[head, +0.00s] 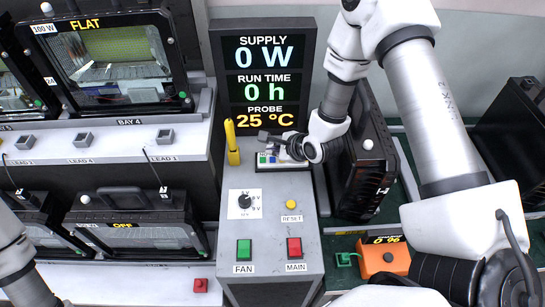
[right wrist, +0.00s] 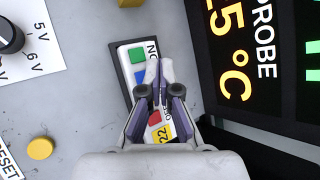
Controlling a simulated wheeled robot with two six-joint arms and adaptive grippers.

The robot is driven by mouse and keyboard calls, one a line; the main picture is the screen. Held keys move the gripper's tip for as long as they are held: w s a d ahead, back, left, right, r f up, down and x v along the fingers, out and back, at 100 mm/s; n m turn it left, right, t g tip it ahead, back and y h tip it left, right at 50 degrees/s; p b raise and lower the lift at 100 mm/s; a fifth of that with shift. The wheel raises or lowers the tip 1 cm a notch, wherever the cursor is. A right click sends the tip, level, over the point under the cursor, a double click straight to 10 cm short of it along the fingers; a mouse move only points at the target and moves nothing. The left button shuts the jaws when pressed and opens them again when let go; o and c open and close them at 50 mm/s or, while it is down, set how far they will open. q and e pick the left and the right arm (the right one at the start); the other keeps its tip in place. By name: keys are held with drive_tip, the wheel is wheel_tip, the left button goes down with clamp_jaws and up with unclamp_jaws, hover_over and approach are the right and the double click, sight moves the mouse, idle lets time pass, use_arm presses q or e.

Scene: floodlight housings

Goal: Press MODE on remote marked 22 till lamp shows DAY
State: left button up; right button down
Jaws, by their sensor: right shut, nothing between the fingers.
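The white remote (right wrist: 133,54) lies in a dark holder on the grey console, with green, blue and red buttons and a yellow label reading 22. In the head view the remote (head: 262,162) is partly covered by my right gripper (head: 268,138). My right gripper (right wrist: 162,80) is shut and empty over the remote, hiding part of its face; I cannot tell whether it touches a button. The upper-left floodlight (head: 115,62) shows FLAT in yellow. The lower floodlight (head: 135,227) shows OFF. My left arm shows at the lower left, its gripper outside the view.
A display (head: 264,75) behind the console reads 0 W, 0 h and 25 °C. A yellow upright piece (head: 232,143) stands left of the remote. The console carries a dial (head: 244,202), a RESET button (head: 291,204), FAN (head: 244,249) and MAIN (head: 294,247) switches. A dark housing (head: 362,165) stands right.

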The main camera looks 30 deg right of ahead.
sight(274, 161)
wheel_tip(274, 161, up, 4)
drive_tip(key=shift+r+p, duration=0.15)
drive_tip(key=shift+p, duration=1)
drive_tip(key=shift+s, duration=0.1)
